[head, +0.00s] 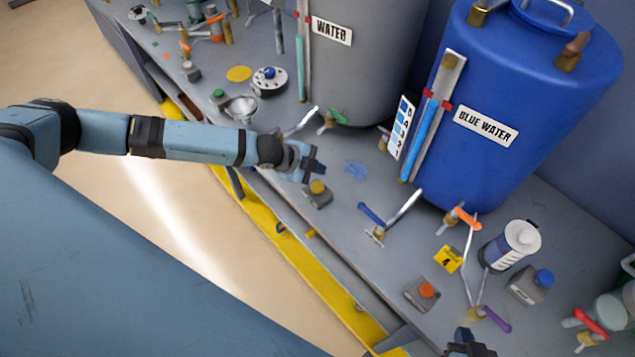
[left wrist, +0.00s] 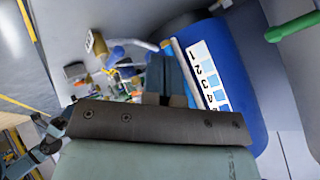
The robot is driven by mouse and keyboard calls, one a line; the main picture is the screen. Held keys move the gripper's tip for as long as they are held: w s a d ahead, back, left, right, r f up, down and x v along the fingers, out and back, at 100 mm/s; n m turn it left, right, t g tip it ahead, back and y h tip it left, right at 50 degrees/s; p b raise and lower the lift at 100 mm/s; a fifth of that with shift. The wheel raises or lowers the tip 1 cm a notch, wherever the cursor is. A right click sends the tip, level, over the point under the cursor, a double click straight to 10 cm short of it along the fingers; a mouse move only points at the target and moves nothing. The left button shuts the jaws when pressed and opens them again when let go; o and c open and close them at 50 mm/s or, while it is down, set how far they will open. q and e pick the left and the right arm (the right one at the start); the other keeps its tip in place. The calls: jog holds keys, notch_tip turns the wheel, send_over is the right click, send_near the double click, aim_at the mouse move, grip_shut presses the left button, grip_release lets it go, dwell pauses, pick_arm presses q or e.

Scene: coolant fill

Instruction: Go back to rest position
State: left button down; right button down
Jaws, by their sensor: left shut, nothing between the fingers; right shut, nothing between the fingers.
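My left arm reaches in from the left over the grey workbench (head: 330,225). My left gripper (head: 316,168) is shut and empty, above the bench near a small grey block with a yellow knob (head: 317,194). In the left wrist view its fingers (left wrist: 168,80) are together, with the blue tank's scale behind them. My right gripper (head: 468,345) shows only in part at the bottom edge, below a purple-handled valve (head: 492,318). It is shut, with nothing seen in it.
A grey WATER tank (head: 365,65) and a blue BLUE WATER tank (head: 510,90) stand at the back. A blue-handled valve (head: 375,220), a white canister (head: 512,245), and blocks with orange (head: 424,293) and blue knobs (head: 530,286) crowd the right side. A yellow front edge (head: 290,275) borders the bench.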

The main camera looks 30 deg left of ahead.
jog(key=shift+f, duration=0.1)
dwell(0.3)
pick_arm(q)
jog(key=shift+s+d+f, duration=0.1)
jog(key=shift+s+d, duration=0.05)
jog(key=shift+d, duration=0.2)
jog(key=s+d+n+t+h, duration=0.1)
jog(key=s+d+n, duration=0.2)
jog(key=s+d, duration=0.35)
jog(key=s+d+n+t+h, duration=0.2)
jog(key=s+d+n, duration=0.15)
jog(key=d, duration=0.55)
jog(key=s+a+f+n+y, duration=0.2)
jog(key=s+a+n+y, duration=0.1)
jog(key=s+a+n, duration=0.1)
jog(key=s+a+f+n+t+y, duration=0.1)
jog(key=s+a+f+n+y, duration=0.1)
jog(key=s+a+n, duration=0.3)
jog(key=shift+s+a+f+y, duration=0.25)
jog(key=shift+s+a+y, duration=0.55)
jog(key=shift+a, duration=0.05)
pick_arm(e)
jog(key=shift+s+d+f+m, duration=0.15)
jog(key=shift+d+f+m, duration=0.2)
jog(key=shift+f, duration=0.35)
jog(key=shift+a+r, duration=0.15)
jog(key=shift+r, duration=0.1)
jog(key=shift+f, duration=0.2)
jog(key=shift+r, duration=0.15)
